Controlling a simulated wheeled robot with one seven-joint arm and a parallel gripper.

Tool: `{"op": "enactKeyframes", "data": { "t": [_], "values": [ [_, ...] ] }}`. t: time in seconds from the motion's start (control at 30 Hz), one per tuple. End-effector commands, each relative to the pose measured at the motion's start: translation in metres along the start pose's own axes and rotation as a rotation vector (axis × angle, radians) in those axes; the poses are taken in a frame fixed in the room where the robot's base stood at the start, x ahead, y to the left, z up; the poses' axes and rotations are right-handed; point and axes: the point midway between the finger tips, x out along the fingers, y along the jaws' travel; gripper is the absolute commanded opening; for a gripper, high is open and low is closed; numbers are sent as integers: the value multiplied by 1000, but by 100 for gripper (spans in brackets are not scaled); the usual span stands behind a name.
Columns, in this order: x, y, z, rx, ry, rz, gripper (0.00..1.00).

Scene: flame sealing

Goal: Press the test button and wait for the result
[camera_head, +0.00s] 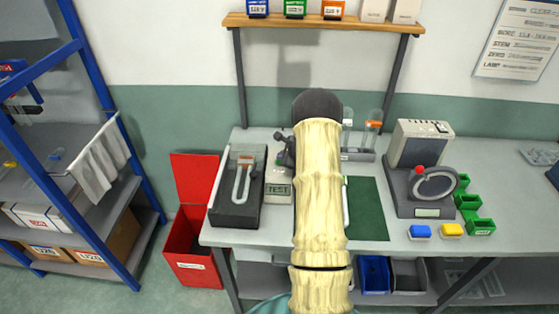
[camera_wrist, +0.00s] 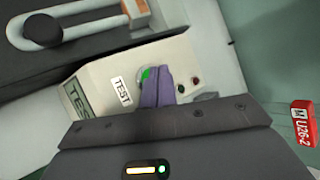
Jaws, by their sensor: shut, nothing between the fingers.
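The tester (camera_head: 278,190) is a beige box on the bench, just left of my arm in the head view. It also fills the middle of the wrist view (camera_wrist: 185,58). In the head view the fingers cannot be made out.
A dark tray (camera_head: 226,214) with a U-shaped glass tube (camera_head: 239,186) stands left of the tester. A green mat (camera_head: 370,215) lies right of my arm, with a grey machine (camera_head: 415,150) beyond. A red bin (camera_head: 193,264) stands left of the bench.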

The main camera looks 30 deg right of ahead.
Motion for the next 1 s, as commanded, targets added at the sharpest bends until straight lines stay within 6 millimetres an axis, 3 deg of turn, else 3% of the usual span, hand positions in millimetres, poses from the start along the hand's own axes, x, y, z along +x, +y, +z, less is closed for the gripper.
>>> {"op": "enactKeyframes", "data": {
  "t": [0.63,1.0],
  "values": [
    [-11,-8,8,-1,0,0,0],
    [-32,-23,23,-3,0,-1,0]
  ]
}}
